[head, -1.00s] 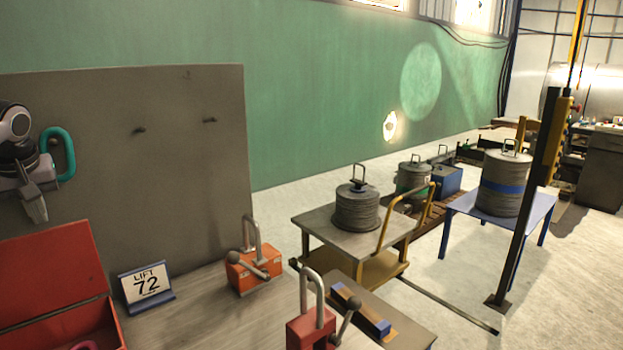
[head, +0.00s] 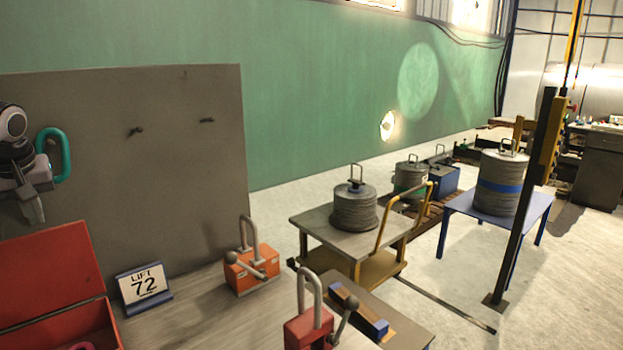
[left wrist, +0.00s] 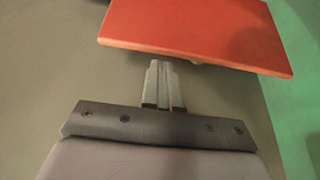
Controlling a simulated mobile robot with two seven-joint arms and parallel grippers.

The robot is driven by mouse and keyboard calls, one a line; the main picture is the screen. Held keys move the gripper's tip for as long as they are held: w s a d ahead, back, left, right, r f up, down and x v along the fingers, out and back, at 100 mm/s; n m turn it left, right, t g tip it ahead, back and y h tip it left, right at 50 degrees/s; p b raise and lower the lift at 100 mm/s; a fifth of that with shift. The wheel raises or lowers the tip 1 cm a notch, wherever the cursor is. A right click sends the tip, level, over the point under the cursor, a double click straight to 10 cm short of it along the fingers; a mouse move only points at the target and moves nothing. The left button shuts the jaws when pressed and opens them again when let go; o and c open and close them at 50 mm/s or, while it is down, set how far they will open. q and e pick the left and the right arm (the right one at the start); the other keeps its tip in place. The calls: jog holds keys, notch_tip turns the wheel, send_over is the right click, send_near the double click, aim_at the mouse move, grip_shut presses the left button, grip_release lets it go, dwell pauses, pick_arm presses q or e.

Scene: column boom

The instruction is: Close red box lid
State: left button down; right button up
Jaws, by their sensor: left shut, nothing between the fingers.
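The red box (head: 85,333) stands at the lower left of the head view, cut off by the picture's edge. Its red lid (head: 48,277) is open and stands up, leaning back. Something pink (head: 80,346) lies inside the box. My left gripper (head: 38,216) is shut and empty, just above the lid's top edge in the head view. In the left wrist view the shut fingers (left wrist: 163,80) point toward the edge of the red lid (left wrist: 200,32); I cannot tell whether they touch it. My right gripper does not show.
A grey board (head: 150,150) stands behind the bench (head: 200,310), with a teal ring (head: 62,155) in front of it. A "LIFT 72" sign (head: 144,287) and an orange lifting magnet (head: 252,270) stand right of the box. A red one (head: 309,329) is farther right.

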pick_arm(q)
jog(key=shift+f, duration=0.65)
dwell(0.4)
jog(key=shift+s+d+f+b, duration=0.1)
jog(key=shift+s+d+b, duration=0.05)
jog(key=shift+b, duration=0.25)
jog(key=s+d+f+b, duration=0.1)
jog(key=s+d+b, duration=0.3)
jog(key=s+b, duration=0.1)
jog(key=shift+b, duration=0.3)
dwell(1.2)
jog(key=shift+s+d+f+b, duration=0.15)
jog(key=shift+s+d+b, duration=0.15)
jog(key=shift+s+b, duration=0.05)
dwell(0.5)
